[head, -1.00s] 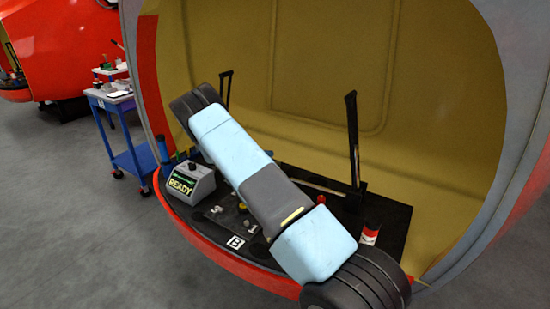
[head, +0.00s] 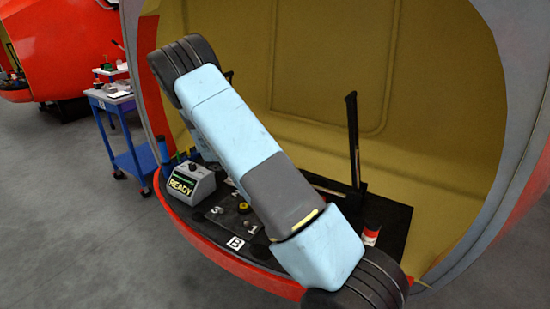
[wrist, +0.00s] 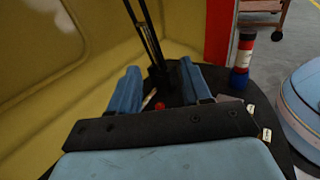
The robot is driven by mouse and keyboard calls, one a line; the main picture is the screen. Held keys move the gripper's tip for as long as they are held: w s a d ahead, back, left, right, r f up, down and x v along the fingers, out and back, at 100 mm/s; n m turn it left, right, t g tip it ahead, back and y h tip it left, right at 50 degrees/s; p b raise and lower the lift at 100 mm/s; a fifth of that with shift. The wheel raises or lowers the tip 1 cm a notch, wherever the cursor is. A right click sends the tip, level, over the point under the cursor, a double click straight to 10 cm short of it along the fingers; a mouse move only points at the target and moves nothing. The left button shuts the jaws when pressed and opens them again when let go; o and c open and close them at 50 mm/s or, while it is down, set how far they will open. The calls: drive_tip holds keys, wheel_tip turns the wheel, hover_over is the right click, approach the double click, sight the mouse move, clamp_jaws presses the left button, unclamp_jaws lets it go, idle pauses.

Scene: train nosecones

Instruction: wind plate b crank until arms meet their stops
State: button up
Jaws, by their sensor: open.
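The plate marked B (head: 236,243) lies on the dark floor of the yellow-lined nosecone. An upright black arm (head: 353,140) stands at the right of it; a second at the left is mostly hidden behind my own arm. In the wrist view, my gripper (wrist: 160,68) has two blue fingers spread apart with nothing between their tips. A black upright arm (wrist: 148,35) rises just beyond them. A small red knob (wrist: 160,105) shows low between the fingers; I cannot tell whether it belongs to the crank. My gripper is hidden in the head view.
A grey box reading READY (head: 190,184) stands at the left of the deck. A blue cart (head: 120,130) is outside on the left. A red-and-blue bottle (wrist: 242,58) is at the right in the wrist view.

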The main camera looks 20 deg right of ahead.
drive_tip(key=shift+s+d+f, duration=0.15)
drive_tip(key=shift+d+f, duration=0.05)
drive_tip(key=shift+c, duration=1.2)
drive_tip(key=s+d+f+m+y, duration=0.1)
drive_tip(key=f+y, duration=0.1)
drive_tip(key=s+d+f+m+y, duration=0.1)
drive_tip(key=f+y, duration=0.1)
drive_tip(key=f, duration=0.1)
drive_tip(key=s+d+f+m+y, duration=0.1)
drive_tip(key=d+f+y, duration=0.1)
drive_tip(key=shift+s+d+f+m+t, duration=0.1)
drive_tip(key=shift+s+f+m+t, duration=0.1)
drive_tip(key=shift+s+m+t, duration=0.2)
drive_tip(key=c, duration=0.6)
drive_tip(key=f+m+t+y, duration=0.1)
drive_tip(key=f+m+y, duration=0.1)
drive_tip(key=s+f+m+t+y, duration=0.1)
drive_tip(key=f+m+y, duration=0.1)
drive_tip(key=shift+s+y, duration=0.1)
drive_tip(key=shift+y, duration=0.2)
clamp_jaws()
drive_tip(key=w+r+m+t+y, duration=0.5)
drive_tip(key=r+m+t, duration=0.5)
drive_tip(key=m, duration=0.6)
drive_tip(key=w+f+t, duration=0.1)
drive_tip(key=w+f, duration=0.8)
drive_tip(key=shift+w+a+f, duration=0.2)
drive_tip(key=shift+a, duration=0.2)
